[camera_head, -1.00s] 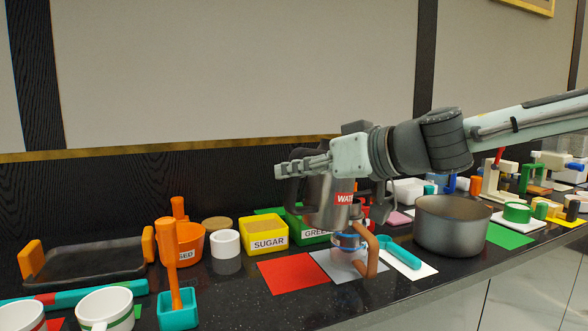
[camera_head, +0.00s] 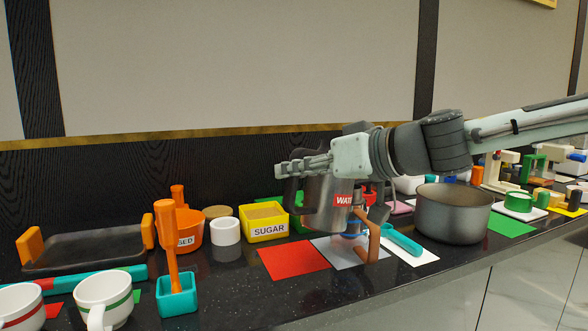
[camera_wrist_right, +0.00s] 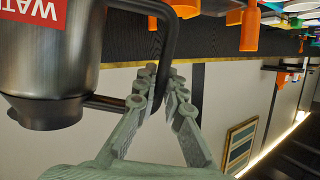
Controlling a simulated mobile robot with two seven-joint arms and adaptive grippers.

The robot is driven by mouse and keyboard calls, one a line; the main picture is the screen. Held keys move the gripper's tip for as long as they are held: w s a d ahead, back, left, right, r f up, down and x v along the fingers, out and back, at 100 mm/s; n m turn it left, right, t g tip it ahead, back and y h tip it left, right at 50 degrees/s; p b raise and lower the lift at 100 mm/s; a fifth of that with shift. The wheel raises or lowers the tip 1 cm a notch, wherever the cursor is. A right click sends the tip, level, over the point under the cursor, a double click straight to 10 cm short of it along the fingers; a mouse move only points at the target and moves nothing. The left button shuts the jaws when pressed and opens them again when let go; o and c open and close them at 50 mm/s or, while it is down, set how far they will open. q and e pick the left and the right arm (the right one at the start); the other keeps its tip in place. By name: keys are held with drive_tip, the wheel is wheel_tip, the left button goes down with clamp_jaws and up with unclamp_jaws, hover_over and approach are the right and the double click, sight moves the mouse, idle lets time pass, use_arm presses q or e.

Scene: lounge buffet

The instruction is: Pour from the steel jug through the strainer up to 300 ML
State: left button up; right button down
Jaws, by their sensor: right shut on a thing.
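The steel jug (camera_head: 322,208) with a red WATER label is held above the grey mat (camera_head: 335,252). My right gripper (camera_head: 303,165) is shut on its dark handle; the right wrist view also shows the fingers (camera_wrist_right: 165,88) around the handle (camera_wrist_right: 170,45), with the jug body (camera_wrist_right: 45,70) at left. Below and right of the jug stands a vessel with a brown handle (camera_head: 374,243) and a blue band (camera_head: 350,235). The jug hides most of its body. A dark piece (camera_head: 379,214) shows beside its top; I cannot tell whether it is the strainer. The fill level is hidden. My left gripper is out of view.
A grey pot (camera_head: 453,218) stands to the right, with a teal scoop (camera_head: 400,240) on a white mat between. A yellow SUGAR box (camera_head: 265,228) and an orange tub (camera_head: 188,232) are at left. A red mat (camera_head: 291,261) lies empty in front.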

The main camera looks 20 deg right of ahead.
drive_tip(key=shift+f+b, duration=0.3)
drive_tip(key=shift+r, duration=0.1)
drive_tip(key=shift+r+m+p, duration=0.1)
drive_tip(key=shift+m+p, duration=0.4)
drive_tip(key=shift+p, duration=0.05)
drive_tip(key=shift+m+y, duration=0.3)
drive_tip(key=shift+r+m+y+p, duration=0.1)
drive_tip(key=shift+m+y+p, duration=0.2)
drive_tip(key=shift+m+p, duration=0.25)
drive_tip(key=shift+w+d+r+g+p, duration=0.1)
drive_tip(key=shift+d+r+g+p, duration=0.05)
drive_tip(key=shift+r+g+p, duration=0.3)
drive_tip(key=shift+r+m+t+p, duration=0.25)
drive_tip(key=shift+m+p, duration=0.1)
drive_tip(key=shift+p, duration=0.15)
drive_tip(key=shift+d+y, duration=0.1)
drive_tip(key=shift+y, duration=0.2)
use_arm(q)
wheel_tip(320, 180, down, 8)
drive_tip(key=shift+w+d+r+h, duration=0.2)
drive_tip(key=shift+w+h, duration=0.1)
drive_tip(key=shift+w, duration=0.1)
use_arm(e)
drive_tip(key=shift+r, duration=0.1)
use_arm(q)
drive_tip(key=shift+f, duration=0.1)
